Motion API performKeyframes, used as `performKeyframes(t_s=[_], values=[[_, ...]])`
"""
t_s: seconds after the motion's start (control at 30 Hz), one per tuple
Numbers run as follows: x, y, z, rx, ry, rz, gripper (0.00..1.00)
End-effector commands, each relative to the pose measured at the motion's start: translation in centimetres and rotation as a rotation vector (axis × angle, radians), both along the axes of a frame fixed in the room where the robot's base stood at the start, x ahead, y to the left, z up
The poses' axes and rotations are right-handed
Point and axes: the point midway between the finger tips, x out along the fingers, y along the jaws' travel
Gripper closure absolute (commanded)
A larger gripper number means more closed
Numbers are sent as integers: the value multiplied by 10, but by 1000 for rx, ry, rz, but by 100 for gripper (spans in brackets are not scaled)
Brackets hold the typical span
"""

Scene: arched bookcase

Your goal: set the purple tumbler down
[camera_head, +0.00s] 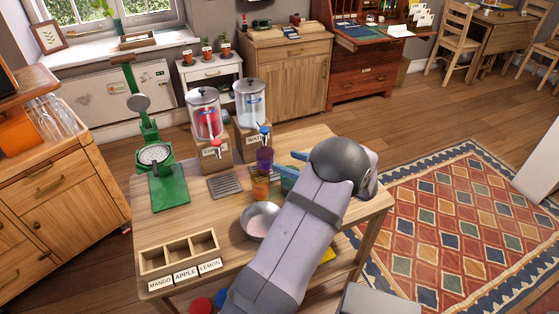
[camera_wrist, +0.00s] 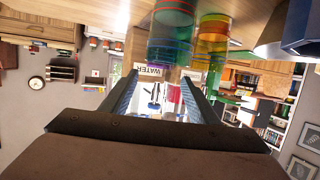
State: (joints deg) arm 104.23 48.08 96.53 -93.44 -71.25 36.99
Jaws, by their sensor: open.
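The purple tumbler (camera_head: 264,157) is upright near the dispensers in the head view. It shows directly above an orange tumbler (camera_head: 260,184); I cannot tell whether it stands on it or behind it.
Red (camera_head: 206,116) and clear (camera_head: 250,103) drink dispensers stand behind the tumblers. A green scale (camera_head: 160,172), grey drip tray (camera_head: 224,184), metal bowl (camera_head: 259,220) and divided wooden box (camera_head: 178,252) are on the table. The table's left front has some bare room.

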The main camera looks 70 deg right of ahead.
Motion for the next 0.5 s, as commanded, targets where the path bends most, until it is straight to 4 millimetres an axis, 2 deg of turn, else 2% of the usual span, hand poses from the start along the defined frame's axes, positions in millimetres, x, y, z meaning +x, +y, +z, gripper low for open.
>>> performKeyframes(t_s=[0.2,0.5], values=[[-20,8,6,0,0,-1,45],[-24,10,8,1,0,0,45]])
